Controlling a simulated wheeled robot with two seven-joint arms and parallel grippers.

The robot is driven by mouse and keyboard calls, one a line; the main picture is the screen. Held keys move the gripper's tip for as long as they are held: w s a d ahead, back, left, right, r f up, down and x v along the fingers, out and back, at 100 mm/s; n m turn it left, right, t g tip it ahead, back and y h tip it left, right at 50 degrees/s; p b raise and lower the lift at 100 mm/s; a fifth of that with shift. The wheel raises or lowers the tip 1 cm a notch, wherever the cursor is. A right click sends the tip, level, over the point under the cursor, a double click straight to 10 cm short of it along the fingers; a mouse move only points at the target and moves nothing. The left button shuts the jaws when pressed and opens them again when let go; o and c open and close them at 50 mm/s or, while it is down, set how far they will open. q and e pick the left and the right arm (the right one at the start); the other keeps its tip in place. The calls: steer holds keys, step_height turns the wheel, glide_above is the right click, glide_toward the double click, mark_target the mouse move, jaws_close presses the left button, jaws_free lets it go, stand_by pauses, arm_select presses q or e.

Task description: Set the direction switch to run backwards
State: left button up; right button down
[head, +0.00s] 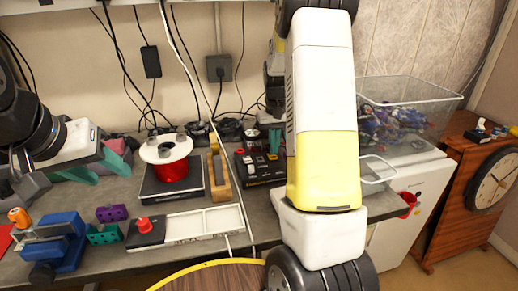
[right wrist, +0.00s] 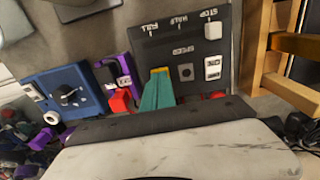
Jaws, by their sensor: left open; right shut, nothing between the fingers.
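The dark control panel (head: 262,180) stands on the bench, partly behind my right arm. In the right wrist view the panel (right wrist: 190,48) has a white speed knob (right wrist: 213,30) by STOP. A small grey square with a dark centre (right wrist: 186,72), seemingly the direction switch, sits beside two white labels too small to read; its setting cannot be told. My right gripper (head: 274,141) is shut and empty over the panel; its teal fingers (right wrist: 158,90) cover part of it, close to the switch. Contact cannot be told. My left gripper (head: 100,166) is open above the bench's left side.
A red spool with white flanges (head: 170,173), a wooden frame (head: 219,166) and a white tray (head: 203,224) stand left of the panel. A blue vise-like device (head: 60,243) is at front left. In the wrist view, a blue box with a black knob (right wrist: 70,95) lies left of the panel.

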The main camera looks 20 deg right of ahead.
mark_target(274, 157)
steer(key=shift+f, duration=0.95)
stand_by(0.6)
steer(key=shift+r, duration=3.55)
steer(key=s+a+r+t, duration=0.2)
steer(key=s+a+r, duration=0.2)
steer(key=s, duration=0.4)
steer(key=s+a+r+t+y, duration=0.1)
steer(key=s+a+r, duration=0.3)
steer(key=s, duration=0.4)
steer(key=s+a+r+n+t+y, duration=0.1)
steer(key=s+a+r+t, duration=0.2)
steer(key=s, duration=0.5)
steer(key=a+r, duration=0.1)
steer(key=a, duration=0.1)
steer(key=shift+s+a, duration=0.3)
steer(key=shift+s, duration=0.1)
